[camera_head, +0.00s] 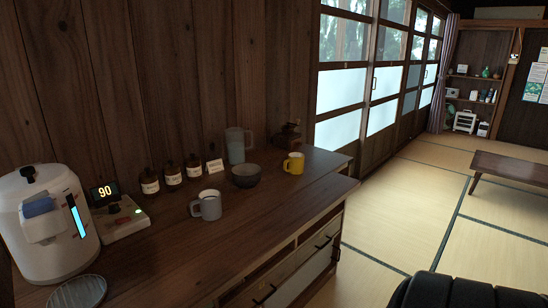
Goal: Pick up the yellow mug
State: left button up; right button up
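The yellow mug (293,163) stands upright on the wooden counter (225,243), near its far right end. Its handle points to the left or toward me. A grey mug (207,205) stands nearer on the same counter, and a dark bowl (246,175) sits between the two mugs, beside the yellow one. Neither of my grippers is in view. Nothing hides the yellow mug.
Brown bottles (171,176), a small white card (215,165), a pale pitcher (236,145) and a dark pot (287,136) stand along the wall. A white dispenser (58,225) and a display device (118,217) are at left. A low table (513,166) stands right on open tatami.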

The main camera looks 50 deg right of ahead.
aim_at(296, 160)
jog(key=l+u, duration=0.25)
jog(key=l, duration=1.95)
